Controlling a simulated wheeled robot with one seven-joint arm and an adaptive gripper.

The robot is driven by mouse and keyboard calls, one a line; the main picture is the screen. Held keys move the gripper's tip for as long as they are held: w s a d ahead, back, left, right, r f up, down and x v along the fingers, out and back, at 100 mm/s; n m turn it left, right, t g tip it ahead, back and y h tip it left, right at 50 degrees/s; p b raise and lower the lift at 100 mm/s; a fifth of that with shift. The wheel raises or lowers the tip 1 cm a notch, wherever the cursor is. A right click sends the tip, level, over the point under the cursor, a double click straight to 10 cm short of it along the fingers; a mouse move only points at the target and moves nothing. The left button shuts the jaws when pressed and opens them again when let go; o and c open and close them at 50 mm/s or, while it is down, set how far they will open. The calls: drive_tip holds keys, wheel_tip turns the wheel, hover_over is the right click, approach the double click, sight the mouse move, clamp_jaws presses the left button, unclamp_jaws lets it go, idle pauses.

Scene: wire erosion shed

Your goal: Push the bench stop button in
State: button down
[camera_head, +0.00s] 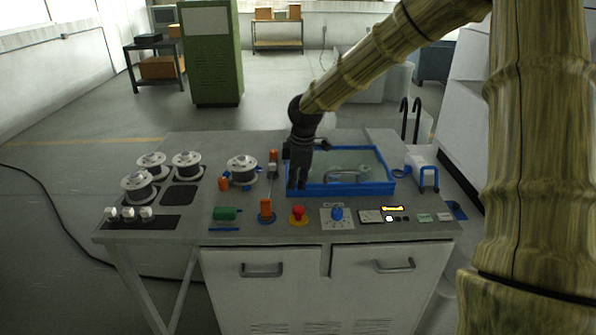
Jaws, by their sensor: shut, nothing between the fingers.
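The bench stop button (298,211) is a red knob on a yellow base near the front edge of the grey bench, at the picture's centre. My gripper (297,188) is dark and points down. It is shut and empty. In the picture its tips are just above and behind the button, over the near-left edge of the blue-rimmed tray. A gap shows between the tips and the red knob, so they look apart. How far the button is pressed in cannot be told.
A blue-rimmed tray (350,188) lies behind the button. Several wire spools (187,163) sit at the left. A lit display (392,209) is at the right.

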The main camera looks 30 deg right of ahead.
sight(295, 210)
drive_tip(key=shift+w+a+f+p, duration=0.15)
drive_tip(key=shift+f+p, duration=0.2)
drive_tip(key=shift+f, duration=0.9)
drive_tip(key=shift+w+d+f+p, duration=0.1)
drive_tip(key=shift+f+p, duration=0.2)
drive_tip(key=shift+f, duration=0.95)
drive_tip(key=shift+w+a+f+p, duration=0.15)
drive_tip(key=shift+f+p, duration=0.2)
drive_tip(key=shift+f, duration=0.9)
drive_tip(key=shift+d+f, duration=0.1)
drive_tip(key=shift+f, duration=0.05)
drive_tip(key=shift+f, duration=0.7)
drive_tip(key=shift+s+f, duration=0.25)
drive_tip(key=shift+s, duration=0.1)
wheel_tip(295, 210, up, 5)
drive_tip(key=p, duration=0.4)
wheel_tip(295, 210, up, 2)
drive_tip(key=shift+r+b, duration=0.1)
drive_tip(key=shift+b, duration=0.7)
wheel_tip(295, 210, up, 8)
drive_tip(key=s+b, duration=0.1)
drive_tip(key=b, duration=0.1)
drive_tip(key=shift+d+f, duration=0.2)
drive_tip(key=shift+f, duration=0.05)
